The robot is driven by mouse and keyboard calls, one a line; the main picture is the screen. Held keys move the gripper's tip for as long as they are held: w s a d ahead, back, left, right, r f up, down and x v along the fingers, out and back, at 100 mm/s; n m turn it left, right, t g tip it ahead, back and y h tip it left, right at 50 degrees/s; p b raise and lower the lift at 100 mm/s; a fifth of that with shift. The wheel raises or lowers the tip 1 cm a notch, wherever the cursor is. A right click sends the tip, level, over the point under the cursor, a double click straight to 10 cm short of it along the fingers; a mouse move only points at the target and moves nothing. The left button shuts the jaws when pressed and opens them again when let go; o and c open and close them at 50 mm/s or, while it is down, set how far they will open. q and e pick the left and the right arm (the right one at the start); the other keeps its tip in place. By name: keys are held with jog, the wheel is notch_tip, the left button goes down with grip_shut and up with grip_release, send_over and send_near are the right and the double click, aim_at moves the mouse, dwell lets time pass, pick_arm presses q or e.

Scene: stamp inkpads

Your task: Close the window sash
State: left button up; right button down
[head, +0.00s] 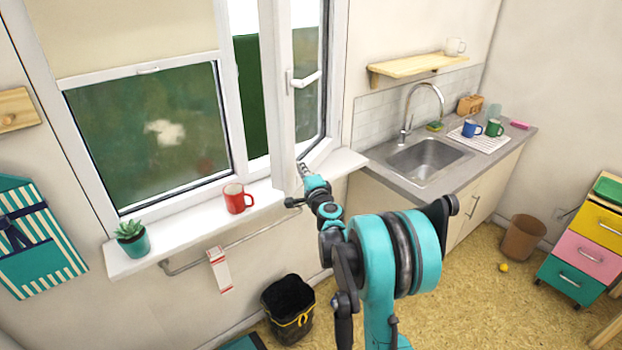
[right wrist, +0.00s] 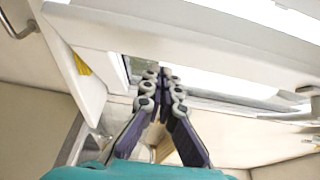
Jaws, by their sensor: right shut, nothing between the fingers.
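The window sash (head: 278,95) is white and stands swung inward from its frame, with a gap to the fixed pane on its left. Its white handle (head: 303,80) is on the room-facing side. My right gripper (head: 302,168) is at the sash's lower end, just above the white sill (head: 180,228). In the right wrist view the gripper (right wrist: 163,74) is shut and empty, its fingertips close to the sash's bottom rail (right wrist: 190,42). I cannot tell whether they touch it. My left gripper is not in view.
A red mug (head: 237,199) and a potted succulent (head: 132,238) stand on the sill left of my gripper. The counter with the sink (head: 428,158) is to the right. A black bin (head: 288,305) stands on the floor below the sill.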

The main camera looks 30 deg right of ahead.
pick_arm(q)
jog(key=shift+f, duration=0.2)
pick_arm(e)
jog(key=shift+w+a, duration=0.4)
jog(key=shift+w, duration=0.25)
jog(key=shift+w+a, duration=0.1)
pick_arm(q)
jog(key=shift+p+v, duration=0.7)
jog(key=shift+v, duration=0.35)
pick_arm(e)
jog(key=w+a+m+g+h, duration=0.1)
jog(key=w+a+m+h, duration=0.1)
jog(key=w, duration=0.7)
jog(key=w+a+m+g+h, duration=0.1)
jog(key=w+a+m+h, duration=0.1)
jog(key=w+a, duration=0.3)
jog(key=w+r+h, duration=0.1)
jog(key=w, duration=0.3)
jog(key=shift+w+a+g+h, duration=0.15)
jog(key=shift+w+g+h, duration=0.15)
jog(key=shift+h, duration=0.1)
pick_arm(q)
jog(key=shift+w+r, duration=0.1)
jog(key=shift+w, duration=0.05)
